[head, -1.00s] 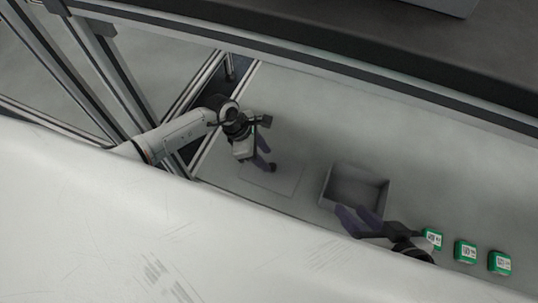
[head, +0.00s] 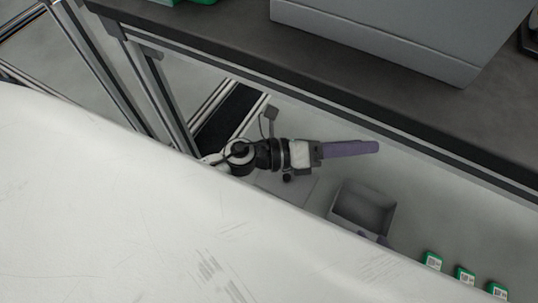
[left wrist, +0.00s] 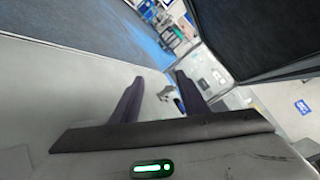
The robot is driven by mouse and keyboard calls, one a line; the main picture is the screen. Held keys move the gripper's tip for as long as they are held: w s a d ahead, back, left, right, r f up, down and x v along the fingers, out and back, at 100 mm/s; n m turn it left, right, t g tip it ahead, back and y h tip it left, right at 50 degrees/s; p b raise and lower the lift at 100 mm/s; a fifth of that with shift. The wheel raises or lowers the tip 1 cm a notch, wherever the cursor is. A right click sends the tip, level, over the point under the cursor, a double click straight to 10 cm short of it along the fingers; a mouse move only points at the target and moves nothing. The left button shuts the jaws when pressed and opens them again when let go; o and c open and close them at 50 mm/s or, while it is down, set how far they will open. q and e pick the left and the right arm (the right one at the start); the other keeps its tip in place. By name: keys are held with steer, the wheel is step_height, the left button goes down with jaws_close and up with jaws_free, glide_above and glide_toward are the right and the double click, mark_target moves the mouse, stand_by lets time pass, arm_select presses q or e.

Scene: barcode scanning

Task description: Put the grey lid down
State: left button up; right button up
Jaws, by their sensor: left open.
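The grey lid (head: 301,188) lies flat on the pale surface, left of an open grey box (head: 362,208). It is faint, and my left arm and a white surface hide part of it. My left gripper (head: 374,147) is above and to the right of the lid, pointing right and clear of it. The left wrist view shows its two purple fingers (left wrist: 159,78) apart with nothing held between them. Only a small purple piece of my right gripper (head: 381,240) shows by the box's lower edge, so its jaws cannot be judged.
Three green boxes with white labels (head: 432,261) stand in a row at the lower right. A dark shelf (head: 235,45) with a large grey box (head: 375,40) runs across the top. Pale surface right of the open box is clear.

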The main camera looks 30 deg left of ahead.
arm_select(q)
steer(key=a+r+n+t+y, duration=0.2)
steer(key=a+r+n+t, duration=0.15)
steer(key=n, duration=0.45)
steer(key=a+f+n+t+y, duration=0.2)
steer(key=a+n+y, duration=0.45)
steer(key=n, duration=0.65)
steer(key=s+a+f+n+g+y, duration=0.1)
steer(key=s+a+f+n+g, duration=0.2)
steer(key=s+f+n, duration=0.9)
steer(key=s+g, duration=0.2)
steer(key=g, duration=0.1)
steer(key=shift+n+g, duration=0.35)
steer(key=shift+n, duration=0.05)
steer(key=shift+y, duration=0.25)
